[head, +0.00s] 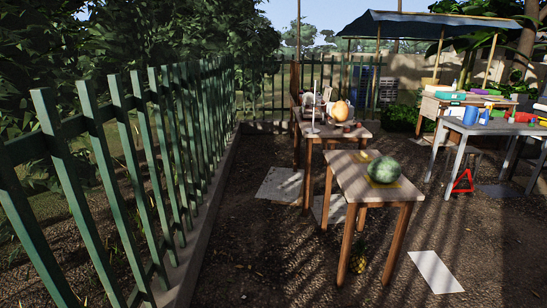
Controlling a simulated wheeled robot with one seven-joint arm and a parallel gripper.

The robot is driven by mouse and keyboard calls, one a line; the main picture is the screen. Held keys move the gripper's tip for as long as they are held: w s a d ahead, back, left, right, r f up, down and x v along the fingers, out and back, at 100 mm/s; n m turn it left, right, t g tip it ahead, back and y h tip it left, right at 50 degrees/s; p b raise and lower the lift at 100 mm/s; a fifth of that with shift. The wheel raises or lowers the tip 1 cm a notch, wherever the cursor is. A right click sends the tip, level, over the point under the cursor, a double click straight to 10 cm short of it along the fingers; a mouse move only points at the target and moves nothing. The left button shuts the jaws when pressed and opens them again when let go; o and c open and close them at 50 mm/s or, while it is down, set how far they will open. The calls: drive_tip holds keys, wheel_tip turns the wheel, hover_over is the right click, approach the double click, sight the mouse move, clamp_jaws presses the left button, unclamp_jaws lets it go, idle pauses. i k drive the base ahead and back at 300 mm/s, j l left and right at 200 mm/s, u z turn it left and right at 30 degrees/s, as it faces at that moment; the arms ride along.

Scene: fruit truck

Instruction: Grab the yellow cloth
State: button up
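A flat yellow patch that looks like the yellow cloth (399,184) lies on the top of the near wooden table (345,179). A green striped watermelon (384,169) rests over it and hides its middle; only edges of the yellow show around the fruit. A small yellowish thing (362,155) lies behind the watermelon, too small to identify. My gripper is not in view.
A second wooden table (343,133) with an orange round fruit (342,111) stands behind. A grey table (484,127) with colourful items is at right. A green fence (140,150) runs along the left. A pineapple (359,265) lies beneath the near table. Ground in front is open.

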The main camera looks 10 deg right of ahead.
sight(362, 157)
drive_tip(key=i, duration=3.75)
drive_tip(key=i+j+z, duration=0.15)
drive_tip(key=i+z, duration=0.15)
drive_tip(key=i, duration=0.35)
